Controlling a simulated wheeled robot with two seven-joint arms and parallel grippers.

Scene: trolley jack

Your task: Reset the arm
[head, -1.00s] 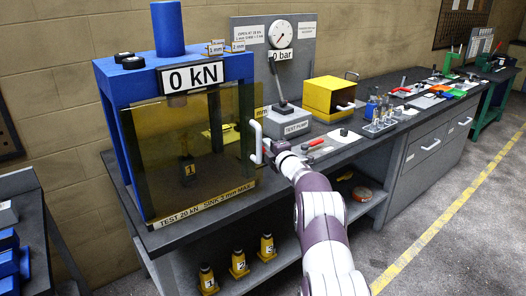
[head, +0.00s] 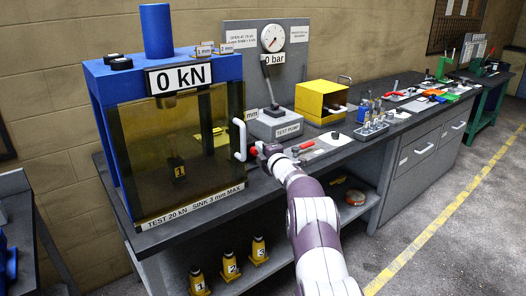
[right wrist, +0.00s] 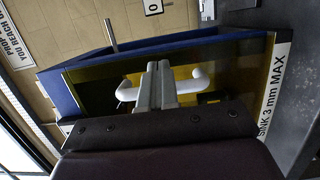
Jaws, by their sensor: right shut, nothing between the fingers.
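My right gripper (head: 258,149) is shut and empty, just right of the white handle (head: 239,140) on the press's tinted guard (head: 160,160). In the right wrist view the closed fingers (right wrist: 157,85) point toward the white handle (right wrist: 190,82) and cover its middle; I cannot tell whether they touch it. The guard stands across the front of the blue press (head: 107,150). A dark piece marked 1 (head: 178,170) shows behind it. The display (head: 185,79) reads 0 kN. My left gripper is out of view.
The test pump (head: 275,125) with an upright lever and a yellow box (head: 322,100) stand right of the press. Small tools crowd the bench farther right. Several yellow numbered pieces (head: 230,265) stand on the lower shelf. The floor at right is clear.

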